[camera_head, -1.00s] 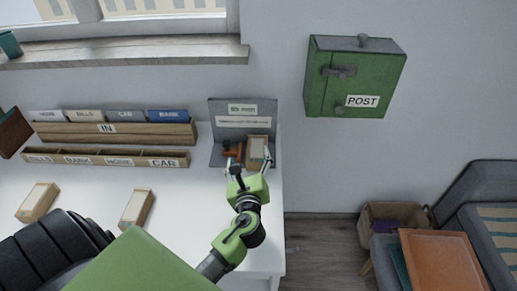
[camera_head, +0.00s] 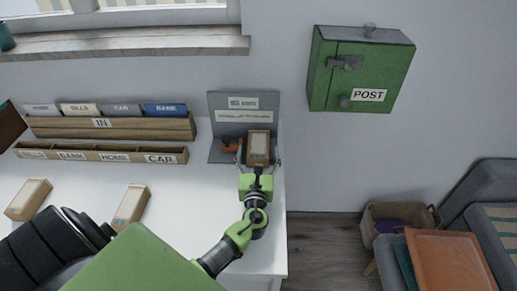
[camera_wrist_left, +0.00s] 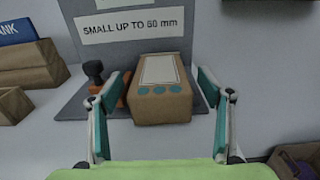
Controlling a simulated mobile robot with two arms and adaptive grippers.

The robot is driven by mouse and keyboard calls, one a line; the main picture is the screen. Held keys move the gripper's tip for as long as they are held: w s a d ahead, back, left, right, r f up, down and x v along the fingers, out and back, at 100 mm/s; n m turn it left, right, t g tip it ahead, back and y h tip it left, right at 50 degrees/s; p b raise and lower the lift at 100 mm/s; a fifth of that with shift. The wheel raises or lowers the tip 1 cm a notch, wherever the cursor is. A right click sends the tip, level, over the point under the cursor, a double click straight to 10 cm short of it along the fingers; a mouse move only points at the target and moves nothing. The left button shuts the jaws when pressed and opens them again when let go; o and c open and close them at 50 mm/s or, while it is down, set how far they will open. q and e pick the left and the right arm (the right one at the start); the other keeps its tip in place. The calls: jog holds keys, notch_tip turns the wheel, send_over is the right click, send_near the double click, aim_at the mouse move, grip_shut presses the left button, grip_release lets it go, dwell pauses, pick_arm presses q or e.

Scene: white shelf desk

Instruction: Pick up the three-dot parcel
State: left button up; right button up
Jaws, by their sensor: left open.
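The three-dot parcel (camera_head: 258,147) is a small brown box with a pale label on top. It stands on the grey sorting stand at the right end of the white desk. My left gripper (camera_head: 259,161) is open and empty, with one finger on each side of the parcel. In the left wrist view its teal finger pads (camera_wrist_left: 160,88) are apart, with visible gaps to the box. My right gripper is not in view.
An orange stamp with a black knob (camera_wrist_left: 95,75) stands close left of the parcel, by the left finger. The grey stand (camera_head: 243,103) has an upright back panel. Two more parcels (camera_head: 28,200) (camera_head: 131,205) lie left. Wooden sorters (camera_head: 60,128) line the desk's back.

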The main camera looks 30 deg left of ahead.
aim_at(258, 143)
pick_arm(q)
jog(key=x, duration=0.4)
jog(key=shift+w+a, duration=0.15)
jog(key=shift+w, duration=0.1)
jog(key=shift+r, duration=0.1)
jog(key=shift+c, duration=0.5)
jog(key=c, duration=1.4)
jog(key=shift+r, duration=0.1)
